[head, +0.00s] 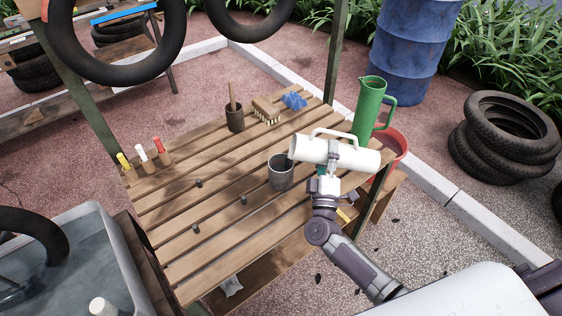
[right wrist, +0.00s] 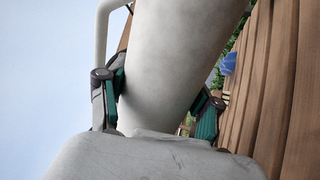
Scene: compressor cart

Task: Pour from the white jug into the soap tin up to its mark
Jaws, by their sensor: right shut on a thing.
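The white jug (head: 355,157) lies tipped nearly level in the head view, its mouth end to the left and its handle on the upper side. My right gripper (head: 327,178) is shut on the jug's body. The right wrist view shows the jug (right wrist: 180,60) between the two fingers (right wrist: 160,98). The soap tin, a dark grey cup (head: 280,176), stands upright on the slatted table, just below and left of the jug's mouth. No stream of liquid can be made out. The tin's mark and its level cannot be made out. My left gripper is not in view.
A green jug (head: 368,108) stands close behind the white jug, near a red bucket (head: 398,142).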

